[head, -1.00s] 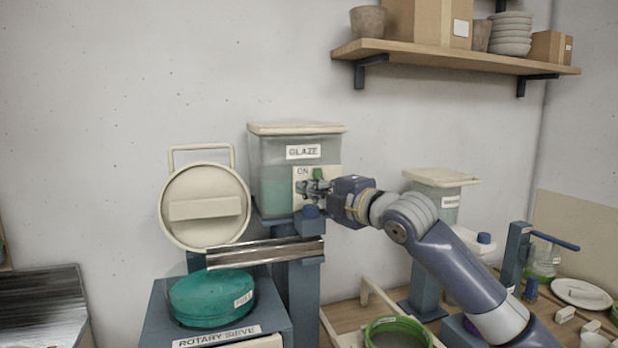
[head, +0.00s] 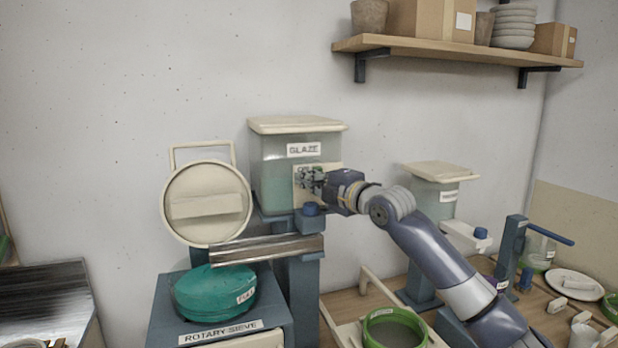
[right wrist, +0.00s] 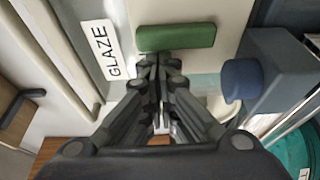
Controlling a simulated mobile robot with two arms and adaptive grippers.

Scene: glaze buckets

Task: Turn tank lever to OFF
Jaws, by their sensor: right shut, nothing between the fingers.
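The glaze tank (head: 280,185) is a translucent box with a cream lid and a GLAZE label, which also shows in the right wrist view (right wrist: 100,45). A cream plate (head: 299,200) is on its front. The tank's green lever handle (right wrist: 176,37) shows in the right wrist view, just beyond my fingertips; whether they touch it I cannot tell. My right gripper (head: 308,178) is in front of the plate and hides the lever in the head view. Its fingers (right wrist: 160,62) are together with nothing between them. My left gripper is not in view.
A blue knob (head: 311,209) sits just below the gripper. A metal chute (head: 267,249) slopes under the tank above the rotary sieve (head: 213,293). A second lidded tank (head: 437,190) stands to the right. A shelf (head: 455,51) hangs above.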

